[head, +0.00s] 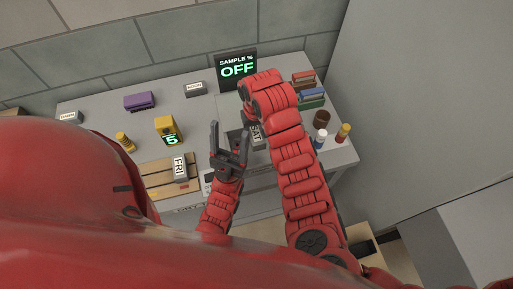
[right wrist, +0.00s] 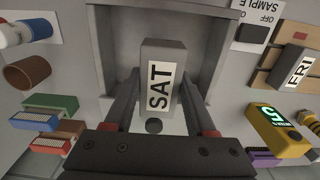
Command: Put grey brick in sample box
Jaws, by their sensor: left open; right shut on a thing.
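A grey brick with a white SAT label (right wrist: 163,62) is between the fingers of my right gripper (right wrist: 152,100), which is shut on it. In the right wrist view the brick shows over the open grey sample box (right wrist: 214,50), within its rim. Whether it touches the box floor is hard to tell. In the head view the SAT brick (head: 257,138) is partly hidden by my right arm, which also covers much of the box. My left gripper (head: 228,143) is open and empty, just left of the SAT brick.
A FRI brick (head: 180,168) lies on a wooden board left of my left gripper. A yellow device (head: 168,128) reads 5. A display (head: 237,68) behind reads SAMPLE % OFF. A purple brick (head: 139,101) is back left.

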